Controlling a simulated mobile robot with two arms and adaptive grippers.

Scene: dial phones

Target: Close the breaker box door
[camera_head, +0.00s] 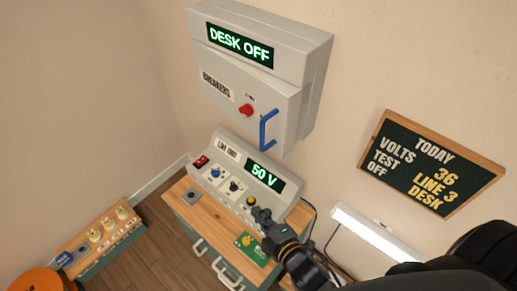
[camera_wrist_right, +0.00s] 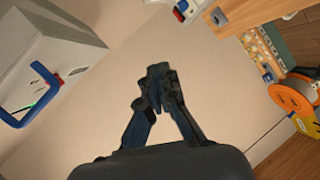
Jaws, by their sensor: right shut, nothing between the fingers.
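The grey breaker box (camera_head: 308,95) hangs on the wall, with a lit "DESK OFF" display on top. Its door (camera_head: 225,98) carries a "BREAKERS" label, a red knob (camera_head: 246,110) and a blue handle (camera_head: 266,130). My left gripper is not in view.
The "50 V" test panel (camera_head: 270,204) with knobs stands on a wooden-topped cabinet (camera_head: 185,212) under the box. A chalkboard (camera_head: 432,165) and a white lamp (camera_head: 375,232) are to the right. A low unit (camera_head: 100,237) stands at left.

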